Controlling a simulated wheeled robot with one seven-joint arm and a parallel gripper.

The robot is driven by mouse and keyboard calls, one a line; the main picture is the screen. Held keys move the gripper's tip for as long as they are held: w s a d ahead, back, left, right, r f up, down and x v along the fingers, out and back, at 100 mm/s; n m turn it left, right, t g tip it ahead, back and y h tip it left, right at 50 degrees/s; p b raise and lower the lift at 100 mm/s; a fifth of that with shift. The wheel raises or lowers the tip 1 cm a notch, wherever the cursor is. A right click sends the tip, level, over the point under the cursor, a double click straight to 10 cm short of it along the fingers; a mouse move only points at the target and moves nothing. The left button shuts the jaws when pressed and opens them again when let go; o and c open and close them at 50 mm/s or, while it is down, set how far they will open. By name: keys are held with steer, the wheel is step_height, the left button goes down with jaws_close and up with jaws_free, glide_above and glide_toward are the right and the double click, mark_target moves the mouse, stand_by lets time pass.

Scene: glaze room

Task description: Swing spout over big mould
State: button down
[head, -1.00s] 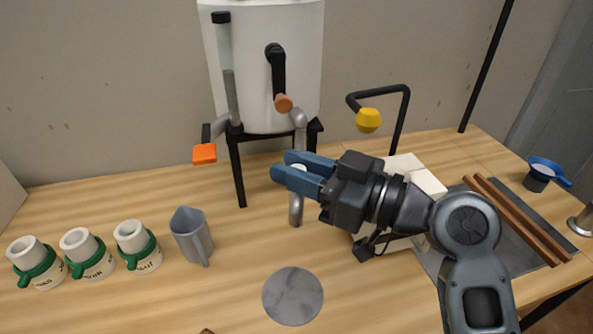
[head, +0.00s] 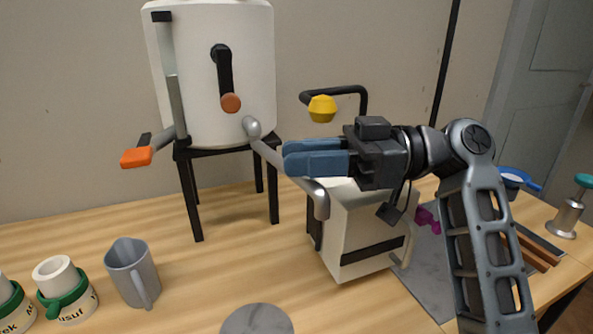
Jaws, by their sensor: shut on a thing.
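The spout (head: 320,203) is a grey metal pipe that runs from the front of the white tank (head: 205,90) down to the right, with its outlet bent downward. My gripper (head: 288,160) is shut on the spout partway along the pipe; its blue fingers hide part of it. The big mould (head: 370,262) is a white block with a black band, standing on the table below and right of the tank. The outlet overlaps the mould's upper left part in the picture. I cannot tell whether it is over the mould's opening, since the arm covers much of the top.
A lever with a yellow knob (head: 322,108) rises behind the mould. A grey jug (head: 131,272), small white moulds with green bands (head: 60,280) and a round grey disc (head: 257,322) stand at left and front. Wooden bars (head: 535,250) lie at right.

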steer(key=shift+w+d+r, duration=0.1)
steer(key=shift+d+r, duration=0.05)
steer(key=shift+r, duration=0.2)
steer(key=c, duration=1.2)
jaws_free()
steer(key=shift+o, duration=1)
steer(key=shift+f, duration=0.15)
steer(key=d+b, duration=0.1)
steer(key=d, duration=0.6)
steer(key=shift+d, duration=0.35)
steer(key=shift+w, duration=0.1)
steer(key=shift+c, duration=0.4)
